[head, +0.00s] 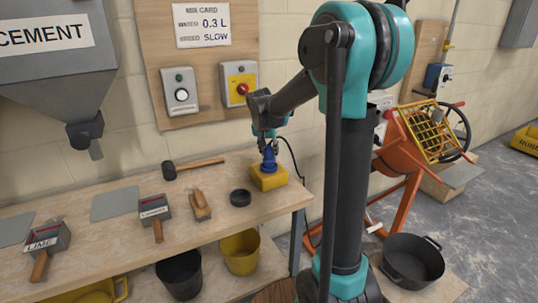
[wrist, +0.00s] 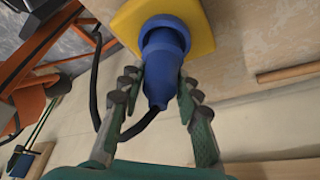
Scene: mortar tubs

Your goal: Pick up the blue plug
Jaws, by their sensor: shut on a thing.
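The blue plug (head: 269,158) stands upright on a yellow block (head: 268,180) near the right end of the workbench. My gripper (head: 268,140) reaches down to it from above, its fingers around the plug's upper part. In the wrist view the blue plug (wrist: 163,62) lies between the two fingers of my gripper (wrist: 160,92), and its wide collar meets the yellow block (wrist: 202,28). My gripper is shut on the plug. A dark cable runs from the plug's narrow end and loops off to the side.
On the workbench (head: 120,240) lie a black ring (head: 240,197), a mallet (head: 195,165), a brush (head: 200,205) and scoops. An orange mixer (head: 405,140) stands to the right. A black tub (head: 413,262) sits low at the right. Buckets stand under the bench.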

